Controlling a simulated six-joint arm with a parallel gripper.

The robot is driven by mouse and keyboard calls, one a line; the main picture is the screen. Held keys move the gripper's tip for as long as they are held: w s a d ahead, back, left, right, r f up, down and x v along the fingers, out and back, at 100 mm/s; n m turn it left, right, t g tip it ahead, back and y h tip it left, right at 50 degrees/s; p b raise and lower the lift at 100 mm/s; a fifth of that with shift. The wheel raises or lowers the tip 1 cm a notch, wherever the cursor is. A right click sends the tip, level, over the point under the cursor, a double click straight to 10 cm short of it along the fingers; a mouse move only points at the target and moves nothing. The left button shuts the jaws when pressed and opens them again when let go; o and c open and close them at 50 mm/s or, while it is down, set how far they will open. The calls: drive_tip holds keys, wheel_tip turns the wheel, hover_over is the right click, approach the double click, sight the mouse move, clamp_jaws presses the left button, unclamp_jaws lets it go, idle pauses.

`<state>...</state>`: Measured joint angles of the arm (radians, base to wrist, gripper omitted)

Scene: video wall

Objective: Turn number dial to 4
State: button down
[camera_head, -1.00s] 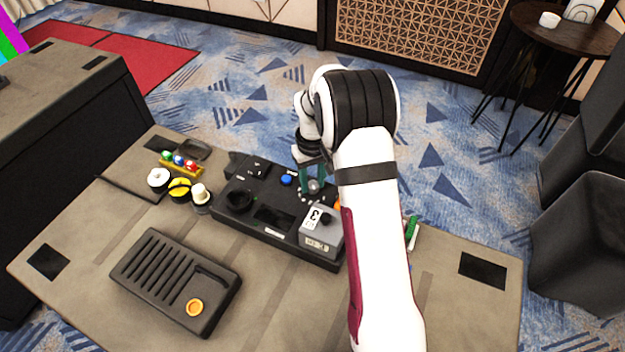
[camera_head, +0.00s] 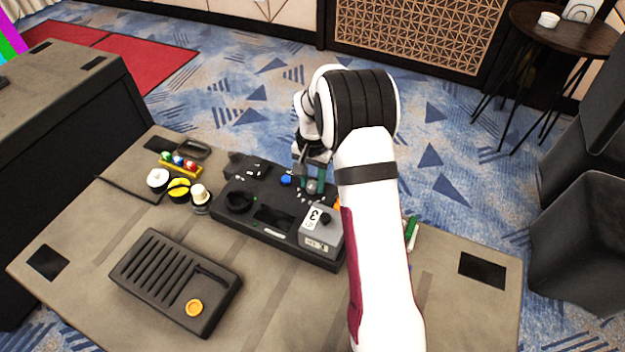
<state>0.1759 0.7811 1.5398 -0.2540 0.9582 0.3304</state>
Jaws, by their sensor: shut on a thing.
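The black control panel (camera_head: 236,218) lies on the table near the middle of the view. A grey round knob (camera_head: 312,187), which looks like the number dial, sits on its right part with small white marks around it. The marks are too small to read, and my arm covers the area to the right. I cannot tell which number the dial points to.
A blue button (camera_head: 286,180) and a black ring-shaped knob (camera_head: 239,201) are to the left. A dark slotted case (camera_head: 175,281) lies at the front left. My forearm crosses the table's right part.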

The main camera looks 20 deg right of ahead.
sight(312, 184)
drive_tip(key=shift+m, duration=0.5)
drive_tip(key=shift+r, duration=0.1)
drive_tip(key=c, duration=0.5)
unclamp_jaws()
wheel_tip(312, 184, up, 16)
drive_tip(key=shift+s, duration=0.1)
